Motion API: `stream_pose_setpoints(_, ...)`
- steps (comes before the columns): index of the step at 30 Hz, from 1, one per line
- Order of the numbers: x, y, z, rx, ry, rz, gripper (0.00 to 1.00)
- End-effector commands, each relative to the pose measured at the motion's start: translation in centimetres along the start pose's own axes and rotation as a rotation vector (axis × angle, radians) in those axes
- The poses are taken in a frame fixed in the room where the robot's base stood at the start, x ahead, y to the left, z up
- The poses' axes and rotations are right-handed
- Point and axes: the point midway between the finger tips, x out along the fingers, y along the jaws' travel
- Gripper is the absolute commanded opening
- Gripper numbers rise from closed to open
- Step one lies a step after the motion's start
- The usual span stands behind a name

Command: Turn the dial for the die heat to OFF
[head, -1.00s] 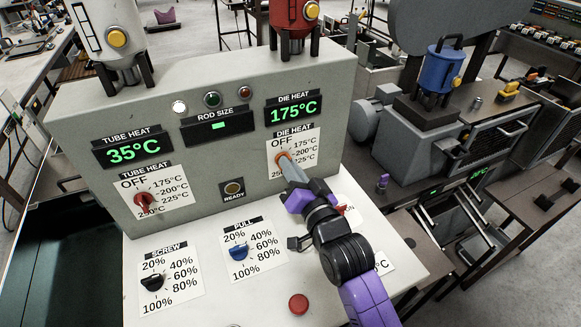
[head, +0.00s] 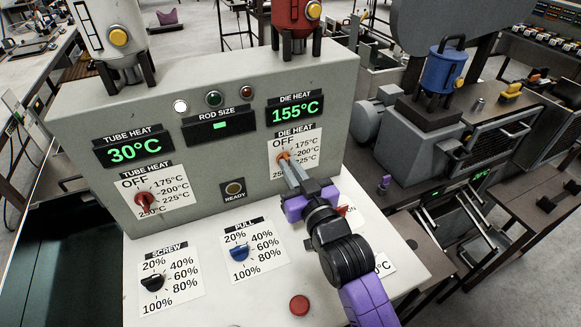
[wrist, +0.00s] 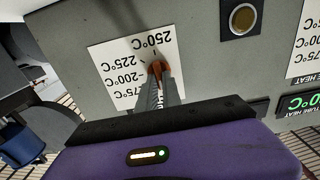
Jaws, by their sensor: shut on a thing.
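The die heat dial (head: 284,156) is an orange-red knob on the upright grey panel, on a white label with OFF at its upper left and temperatures to its right. My gripper (head: 290,166) reaches it from the lower right with its jaws shut on the knob. In the wrist view the dial (wrist: 155,67) sits between the two fingertips, with the label upside down. The fingers cover part of the label, and I cannot tell where the dial points. The die heat display (head: 294,109) above reads 155°C.
The tube heat dial (head: 145,202) is red, under a display (head: 134,151) reading 30°C. The black screw dial (head: 153,282), blue pull dial (head: 239,252) and a red button (head: 299,305) stand on the white lower surface. A ready button (head: 234,189) lies left of my gripper.

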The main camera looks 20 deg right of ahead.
Motion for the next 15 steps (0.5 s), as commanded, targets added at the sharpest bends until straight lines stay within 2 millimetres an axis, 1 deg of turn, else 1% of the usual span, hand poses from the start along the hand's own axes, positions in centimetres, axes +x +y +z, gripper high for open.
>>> stream_pose_setpoints(12,-0.02,0.00,0.08,-0.011,-0.002,0.000,0.00)
stream_pose_setpoints(13,-0.02,0.00,0.08,-0.011,-0.002,0.000,0.11)
stream_pose_setpoints(15,-0.02,0.00,0.08,-0.011,-0.002,0.000,0.25)
